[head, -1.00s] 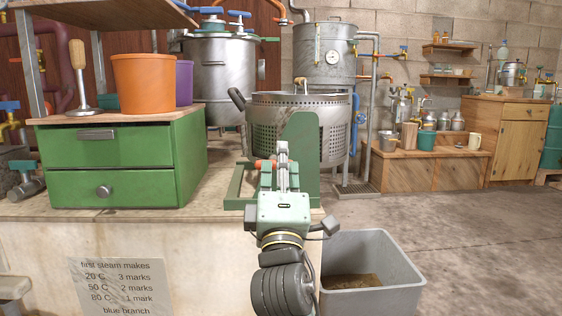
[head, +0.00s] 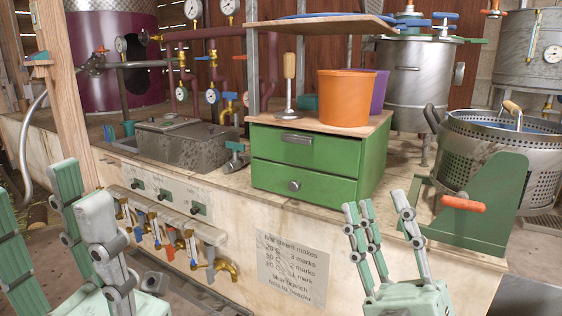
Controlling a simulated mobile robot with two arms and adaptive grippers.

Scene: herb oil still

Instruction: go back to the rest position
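My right gripper (head: 382,206) is at the lower right of the head view, in front of the bench's front edge. Its fingers point up and stand apart, with nothing between them. My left gripper (head: 48,195) is at the lower left, in front of the bench, with its fingers up and spread. I see nothing in it, though the picture's edges cut off part of it.
The stone bench (head: 225,228) carries a green drawer cabinet (head: 305,165) with an orange bucket (head: 345,98). A perforated basket (head: 480,150) sits in a green stand (head: 485,210) at right. Brass taps (head: 215,268) jut from the bench front near my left gripper. A wooden post (head: 65,90) stands behind.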

